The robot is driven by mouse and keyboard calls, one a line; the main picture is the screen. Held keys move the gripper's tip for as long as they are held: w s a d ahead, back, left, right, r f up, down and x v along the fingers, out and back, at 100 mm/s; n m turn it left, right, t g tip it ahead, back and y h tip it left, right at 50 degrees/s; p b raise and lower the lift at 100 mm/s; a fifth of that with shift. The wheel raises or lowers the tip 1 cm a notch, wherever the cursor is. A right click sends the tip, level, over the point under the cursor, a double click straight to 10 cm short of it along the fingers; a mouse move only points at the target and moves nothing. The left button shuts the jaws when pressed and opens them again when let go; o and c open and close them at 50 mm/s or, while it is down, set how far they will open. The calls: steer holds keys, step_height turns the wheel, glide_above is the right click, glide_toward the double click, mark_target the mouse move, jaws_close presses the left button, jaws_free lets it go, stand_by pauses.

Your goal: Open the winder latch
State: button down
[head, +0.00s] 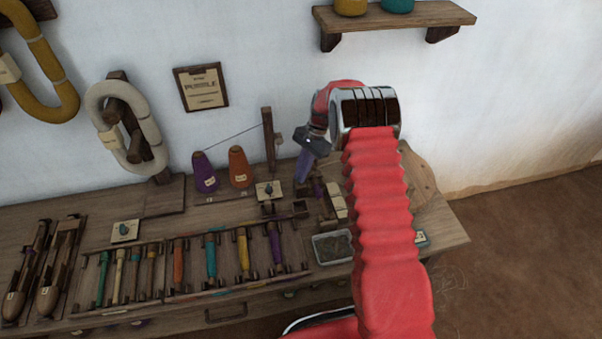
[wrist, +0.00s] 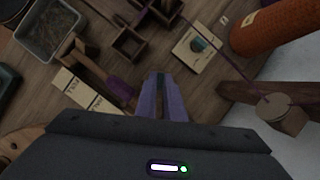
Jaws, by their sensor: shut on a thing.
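My gripper (head: 300,180) reaches down over the back right of the wooden bench, its fingers pale purple in the light. In the wrist view my gripper (wrist: 160,82) has its fingertips close together on a small dark piece, mostly hidden between them. I cannot tell for sure that this piece is the winder latch. Just left of the fingers is a wooden winder part with a purple spindle (wrist: 119,88) and pale paper labels (wrist: 68,86). The labels also show in the head view (head: 337,200), right of my gripper.
A card with a teal knob (wrist: 198,45) lies close by. An orange cone (head: 240,167) and a purple cone (head: 204,172) stand at the back, with a post (head: 269,140) and thread. A metal tray (head: 333,247) sits in front. Several coloured bobbins lie in a rack (head: 165,297).

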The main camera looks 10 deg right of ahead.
steer(key=n, duration=0.2)
steer(key=n+g+h, duration=0.1)
steer(key=n, duration=0.1)
steer(key=n+h, duration=0.1)
steer(key=n, duration=0.1)
steer(key=shift+w+a+n+g, duration=0.15)
steer(key=shift+w+n+g, duration=0.1)
steer(key=shift+n+g, duration=0.05)
steer(key=n+h, duration=0.1)
steer(key=n, duration=0.1)
steer(key=n+h, duration=0.1)
steer(key=n, duration=0.2)
steer(key=shift+a, duration=0.15)
steer(key=shift+r+n, duration=0.1)
steer(key=shift+n, duration=0.2)
steer(key=c, duration=1.9)
jaws_free()
steer(key=shift+o, duration=0.2)
steer(key=v, duration=0.7)
steer(key=shift+w, duration=0.25)
